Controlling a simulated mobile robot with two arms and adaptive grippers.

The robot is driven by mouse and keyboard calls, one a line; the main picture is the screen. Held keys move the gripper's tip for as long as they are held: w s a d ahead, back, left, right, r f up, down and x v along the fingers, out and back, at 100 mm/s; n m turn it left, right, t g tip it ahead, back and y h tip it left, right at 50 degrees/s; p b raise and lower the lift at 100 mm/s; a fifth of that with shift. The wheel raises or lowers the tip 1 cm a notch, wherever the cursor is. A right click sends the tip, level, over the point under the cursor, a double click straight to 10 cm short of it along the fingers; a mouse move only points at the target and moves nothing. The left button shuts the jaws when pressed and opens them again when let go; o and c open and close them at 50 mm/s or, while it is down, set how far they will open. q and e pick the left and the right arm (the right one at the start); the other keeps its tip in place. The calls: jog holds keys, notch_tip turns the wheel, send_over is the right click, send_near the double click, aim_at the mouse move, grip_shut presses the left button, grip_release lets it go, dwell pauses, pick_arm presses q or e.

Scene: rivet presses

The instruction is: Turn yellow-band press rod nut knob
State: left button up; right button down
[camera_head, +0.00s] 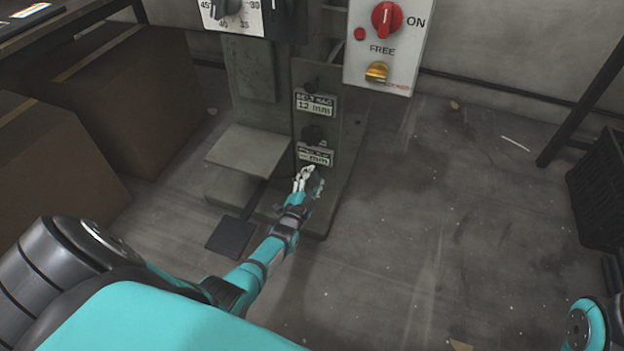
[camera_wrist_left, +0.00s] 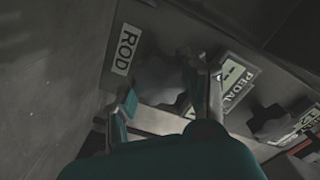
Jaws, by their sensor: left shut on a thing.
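The grey press (camera_head: 262,100) stands ahead of me, with a column of small dark knobs and label plates on its front. The rod nut knob (camera_wrist_left: 158,78) shows in the left wrist view as a dark lobed knob beside the ROD label (camera_wrist_left: 124,50). My left gripper (camera_head: 307,177) is low at the press front, its fingers shut on this knob. In the head view the gripper hides the knob. A second dark knob (camera_wrist_left: 270,122) sits next to the PEDAL plate (camera_wrist_left: 236,85), clear of the fingers. My right gripper is out of view.
A foot pedal (camera_head: 231,237) lies left of my left arm. Brown boxes (camera_head: 125,95) stand at left, a black crate (camera_head: 600,185) at right.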

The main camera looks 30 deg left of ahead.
pick_arm(q)
jog(key=o, duration=1.2)
jog(key=v, duration=0.8)
